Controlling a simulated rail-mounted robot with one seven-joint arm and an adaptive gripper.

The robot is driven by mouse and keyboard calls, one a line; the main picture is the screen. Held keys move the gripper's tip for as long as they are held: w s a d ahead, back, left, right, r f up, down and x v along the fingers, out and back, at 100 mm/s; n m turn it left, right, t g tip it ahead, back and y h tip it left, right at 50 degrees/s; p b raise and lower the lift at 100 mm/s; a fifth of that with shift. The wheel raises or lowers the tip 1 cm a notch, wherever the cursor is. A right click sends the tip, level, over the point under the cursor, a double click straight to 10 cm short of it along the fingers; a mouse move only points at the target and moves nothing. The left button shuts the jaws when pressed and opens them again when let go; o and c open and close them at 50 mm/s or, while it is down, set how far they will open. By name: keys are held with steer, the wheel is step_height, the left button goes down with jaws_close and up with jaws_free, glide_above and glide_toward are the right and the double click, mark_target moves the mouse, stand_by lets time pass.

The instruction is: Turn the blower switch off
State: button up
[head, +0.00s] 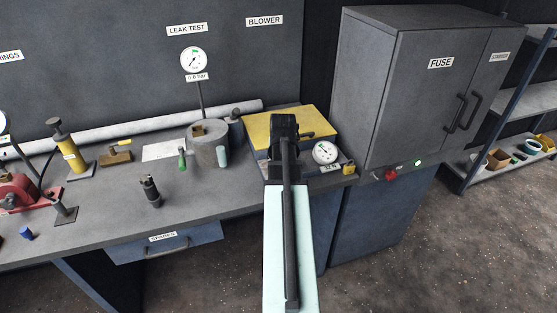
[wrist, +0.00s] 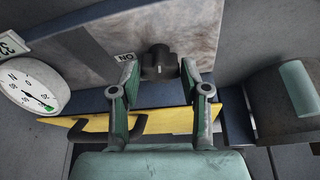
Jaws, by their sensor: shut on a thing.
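The blower switch is a black knob (wrist: 160,50) on a worn grey plate in the wrist view. A small white label reading ON, upside down, is beside it. My gripper (wrist: 160,70) has one finger on each side of the knob and is shut on it. In the head view my gripper (head: 283,125) is in front of the yellow-topped box (head: 258,131), below the BLOWER sign (head: 264,20). The knob is hidden there behind my gripper and arm.
A round dial gauge (head: 325,152) and a small yellow padlock (head: 348,168) are right of my gripper. A grey cylinder (head: 208,150) stands to its left. The tall fuse cabinet (head: 385,80) is close on the right, with a red button (head: 391,174) below.

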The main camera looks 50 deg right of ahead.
steer(key=shift+n+t+y, duration=0.3)
steer(key=shift+n+y, duration=0.1)
steer(key=shift+n, duration=0.8)
steer(key=o, duration=1.1)
steer(key=shift+s+r, duration=0.1)
steer(key=v, duration=1.1)
steer(key=shift+s+r, duration=0.15)
steer(key=shift+r, duration=0.2)
